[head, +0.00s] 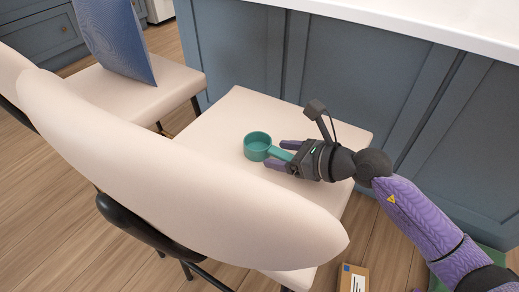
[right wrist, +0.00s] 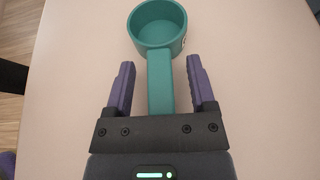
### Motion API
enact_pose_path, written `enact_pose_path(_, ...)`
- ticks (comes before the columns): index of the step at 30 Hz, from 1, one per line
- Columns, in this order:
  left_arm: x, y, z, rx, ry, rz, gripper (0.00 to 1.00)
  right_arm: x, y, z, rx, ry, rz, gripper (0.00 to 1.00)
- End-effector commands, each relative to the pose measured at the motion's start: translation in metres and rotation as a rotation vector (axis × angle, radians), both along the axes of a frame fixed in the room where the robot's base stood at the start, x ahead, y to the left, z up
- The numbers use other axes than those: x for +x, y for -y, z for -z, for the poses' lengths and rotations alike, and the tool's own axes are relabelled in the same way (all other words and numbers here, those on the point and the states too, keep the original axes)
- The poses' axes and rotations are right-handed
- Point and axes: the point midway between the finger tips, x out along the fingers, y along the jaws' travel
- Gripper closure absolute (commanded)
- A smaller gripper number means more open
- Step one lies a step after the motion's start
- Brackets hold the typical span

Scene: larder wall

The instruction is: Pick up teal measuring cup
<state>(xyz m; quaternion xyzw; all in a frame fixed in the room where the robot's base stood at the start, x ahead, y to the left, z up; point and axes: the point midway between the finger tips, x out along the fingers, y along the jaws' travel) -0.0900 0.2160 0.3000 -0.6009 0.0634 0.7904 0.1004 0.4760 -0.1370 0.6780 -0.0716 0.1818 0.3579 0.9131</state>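The teal measuring cup (head: 258,145) sits upright on the cream chair seat (head: 232,112) in the head view, its handle pointing right toward my right gripper. My right gripper (head: 279,154) is low over the seat, with its two purple fingers on either side of the handle. In the right wrist view the cup (right wrist: 158,48) is ahead of the gripper (right wrist: 159,78). The handle runs back between the open fingers, with a gap on each side. My left gripper is not in view.
The chair's curved backrest (head: 170,165) rises in front of the seat. Blue-grey cabinets (head: 345,65) under a white counter (head: 420,20) stand behind it. Another chair (head: 125,92) at upper left holds a blue panel (head: 113,40). A cardboard box (head: 352,280) lies on the floor.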

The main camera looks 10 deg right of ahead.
Motion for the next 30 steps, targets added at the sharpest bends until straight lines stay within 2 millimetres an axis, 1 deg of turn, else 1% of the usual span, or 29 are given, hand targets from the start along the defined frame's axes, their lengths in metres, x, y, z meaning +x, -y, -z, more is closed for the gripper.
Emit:
enact_pose_path(1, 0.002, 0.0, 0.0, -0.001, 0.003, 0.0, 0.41, 0.0, 0.0, 0.0, 0.0, 0.0, 0.0, 0.41)
enact_pose_path(2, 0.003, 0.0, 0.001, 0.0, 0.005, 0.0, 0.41, 0.0, 0.0, 0.0, 0.0, 0.0, 0.0, 0.48)
enact_pose_path(3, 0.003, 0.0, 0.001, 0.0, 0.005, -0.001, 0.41, 0.0, 0.0, 0.0, 0.0, 0.0, 0.0, 0.56)
enact_pose_path(5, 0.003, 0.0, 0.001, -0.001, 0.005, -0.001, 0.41, 0.0, 0.0, 0.0, 0.0, 0.0, 0.0, 0.69)
enact_pose_path(6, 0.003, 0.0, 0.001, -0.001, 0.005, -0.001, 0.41, 0.0, 0.0, 0.0, 0.0, 0.0, 0.0, 0.77)
enact_pose_path(8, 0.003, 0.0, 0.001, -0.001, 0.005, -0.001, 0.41, 0.0, 0.0, 0.0, 0.0, 0.0, 0.0, 0.9)
enact_pose_path(9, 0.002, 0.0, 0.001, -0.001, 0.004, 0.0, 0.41, 0.0, 0.0, 0.0, 0.0, 0.0, 0.0, 0.98)
enact_pose_path(10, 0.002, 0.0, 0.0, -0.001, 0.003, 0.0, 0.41, 0.0, 0.0, 0.0, 0.0, 0.0, 0.0, 1.0)
enact_pose_path(18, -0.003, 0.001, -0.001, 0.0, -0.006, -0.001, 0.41, 0.0, 0.0, 0.0, 0.001, 0.001, 0.0, 1.0)
enact_pose_path(20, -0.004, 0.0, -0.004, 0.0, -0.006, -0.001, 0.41, 0.0, 0.0, -0.004, 0.0, 0.002, 0.001, 1.0)
enact_pose_path(23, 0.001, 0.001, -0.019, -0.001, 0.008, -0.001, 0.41, 0.0, 0.0, -0.029, 0.0, 0.008, 0.001, 1.0)
enact_pose_path(24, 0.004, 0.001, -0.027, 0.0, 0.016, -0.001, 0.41, 0.0, 0.001, -0.042, 0.0, 0.011, 0.0, 1.0)
enact_pose_path(27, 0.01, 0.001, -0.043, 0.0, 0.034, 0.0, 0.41, 0.0, 0.0, -0.072, 0.0, 0.013, 0.001, 1.0)
enact_pose_path(30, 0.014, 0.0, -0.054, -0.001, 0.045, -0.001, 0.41, 0.0, 0.0, -0.092, -0.001, 0.009, 0.0, 1.0)
